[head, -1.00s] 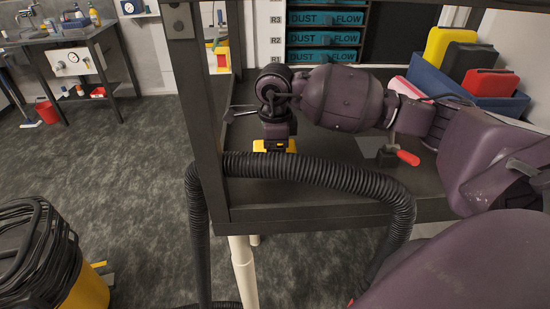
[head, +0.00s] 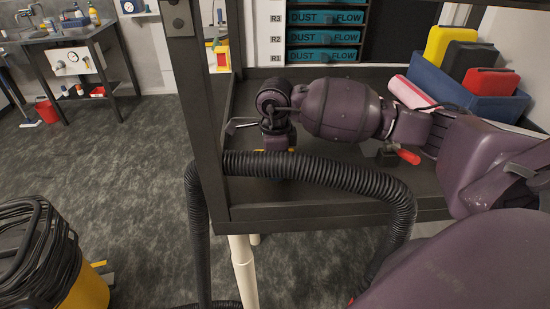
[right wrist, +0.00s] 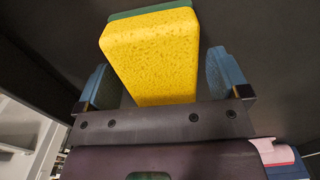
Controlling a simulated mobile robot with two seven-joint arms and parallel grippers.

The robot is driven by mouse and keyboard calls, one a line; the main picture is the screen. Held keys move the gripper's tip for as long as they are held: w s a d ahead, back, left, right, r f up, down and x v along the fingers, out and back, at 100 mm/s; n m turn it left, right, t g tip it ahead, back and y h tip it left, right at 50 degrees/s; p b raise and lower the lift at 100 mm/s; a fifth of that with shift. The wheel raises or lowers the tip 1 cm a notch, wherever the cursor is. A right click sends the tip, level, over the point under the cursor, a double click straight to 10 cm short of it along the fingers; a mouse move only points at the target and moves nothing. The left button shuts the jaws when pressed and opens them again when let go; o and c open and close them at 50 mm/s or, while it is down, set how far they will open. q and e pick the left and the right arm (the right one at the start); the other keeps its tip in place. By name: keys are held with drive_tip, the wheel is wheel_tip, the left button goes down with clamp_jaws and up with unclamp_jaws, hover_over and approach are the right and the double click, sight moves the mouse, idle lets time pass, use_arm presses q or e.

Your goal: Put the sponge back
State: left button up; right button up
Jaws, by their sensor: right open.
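The sponge, yellow with a green layer, shows in the right wrist view (right wrist: 150,58) between the two blue fingers of my right gripper (right wrist: 160,66). The fingers are open, with a gap on each side of the sponge. In the head view my right gripper (head: 277,143) points down at the bench top (head: 240,190). Only small yellow bits of the sponge (head: 291,150) show there, the rest hidden by the gripper and hose. My left gripper is not in view.
A black ribbed hose (head: 320,172) crosses the bench front, close to my gripper. A dark upright post (head: 200,100) stands left of it. A red-handled clamp (head: 408,156) and a blue bin (head: 500,104) with yellow, black and red cases are to the right.

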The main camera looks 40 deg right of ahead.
drive_tip(key=shift+r, duration=0.2)
wheel_tip(320, 180, up, 12)
idle(0.4)
idle(0.5)
